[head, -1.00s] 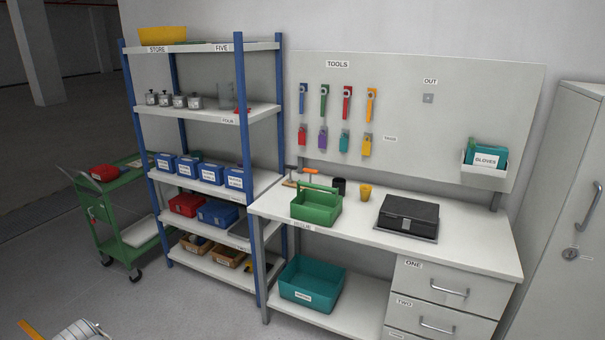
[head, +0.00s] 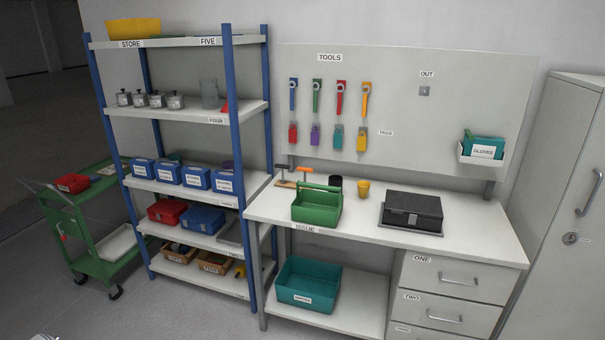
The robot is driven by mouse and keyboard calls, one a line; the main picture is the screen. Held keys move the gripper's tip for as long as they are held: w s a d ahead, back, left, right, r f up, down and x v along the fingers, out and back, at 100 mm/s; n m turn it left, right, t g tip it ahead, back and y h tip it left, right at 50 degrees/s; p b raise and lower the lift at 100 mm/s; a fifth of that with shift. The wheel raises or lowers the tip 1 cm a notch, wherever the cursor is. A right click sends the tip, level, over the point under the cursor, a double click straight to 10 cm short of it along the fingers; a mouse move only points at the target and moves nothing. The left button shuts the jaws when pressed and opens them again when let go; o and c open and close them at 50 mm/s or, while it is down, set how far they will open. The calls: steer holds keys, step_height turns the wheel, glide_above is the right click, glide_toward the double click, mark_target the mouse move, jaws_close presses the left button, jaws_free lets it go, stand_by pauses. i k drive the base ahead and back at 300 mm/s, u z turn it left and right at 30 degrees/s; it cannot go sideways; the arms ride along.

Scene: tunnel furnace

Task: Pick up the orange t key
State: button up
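The orange T key (head: 305,170) stands upright at the back left of the white workbench (head: 375,229), behind the green tote (head: 317,206). Its crossbar handle shows, and the tote hides its lower part. A dark T key (head: 281,168) stands just to its left, by a small brown block. My gripper is not in view. Only a small piece at the bottom left edge shows, likely part of my arm, far from the key.
A black cup (head: 336,187), a yellow cup (head: 363,190) and a black case (head: 413,211) stand on the bench. Wrenches hang on the tool board (head: 405,105) above. A blue-post shelf (head: 238,150) and green cart (head: 95,226) stand left. Floor in front is clear.

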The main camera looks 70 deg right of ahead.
mark_target(305, 170)
steer(key=z, duration=2.25)
steer(key=i, duration=1.1)
steer(key=z, duration=0.05)
